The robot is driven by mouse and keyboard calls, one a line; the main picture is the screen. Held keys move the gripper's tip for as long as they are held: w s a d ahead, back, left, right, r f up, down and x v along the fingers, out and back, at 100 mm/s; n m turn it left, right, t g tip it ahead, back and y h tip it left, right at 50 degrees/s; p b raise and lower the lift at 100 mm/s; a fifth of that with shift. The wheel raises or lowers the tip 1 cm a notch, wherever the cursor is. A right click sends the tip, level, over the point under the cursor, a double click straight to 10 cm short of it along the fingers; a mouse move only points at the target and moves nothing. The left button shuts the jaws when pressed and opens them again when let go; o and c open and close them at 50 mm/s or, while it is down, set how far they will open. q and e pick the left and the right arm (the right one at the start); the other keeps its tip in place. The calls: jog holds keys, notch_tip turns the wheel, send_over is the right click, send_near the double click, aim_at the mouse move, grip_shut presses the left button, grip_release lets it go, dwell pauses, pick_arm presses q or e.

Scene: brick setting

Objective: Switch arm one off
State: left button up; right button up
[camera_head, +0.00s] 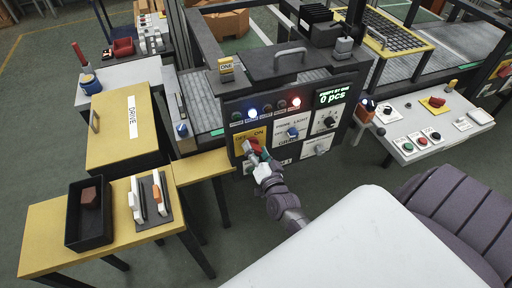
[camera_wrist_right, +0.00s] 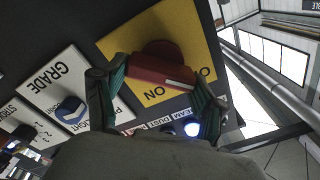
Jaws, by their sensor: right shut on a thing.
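The control panel (camera_head: 290,105) stands upright ahead of me, with a yellow "ONE" tag (camera_head: 226,65) on top. At its lower left is a yellow switch plate (camera_head: 240,139) lettered OFF and ON. My right gripper (camera_head: 256,150) is at this plate and covers part of it. In the wrist view, the red switch handle (camera_wrist_right: 160,70) lies between the fingers of the right gripper (camera_wrist_right: 158,78), which is shut on it. The handle's white mark points to the right in that view. The yellow plate (camera_wrist_right: 120,45) shows ON below the handle. My left gripper is not in view.
On the panel, a blue selector knob (camera_head: 292,132) and a black dial (camera_head: 329,122) sit right of the gripper. A blue lamp (camera_head: 252,113) and a red lamp (camera_head: 296,102) are lit. A yellow DRIVE box (camera_head: 120,125) stands left; a white button desk (camera_head: 440,115) stands right.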

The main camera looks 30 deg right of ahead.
jog(key=shift+f, duration=0.1)
jog(key=o, duration=1.1)
jog(key=shift+o, duration=0.2)
jog(key=v, duration=1.2)
jog(key=shift+f, duration=0.1)
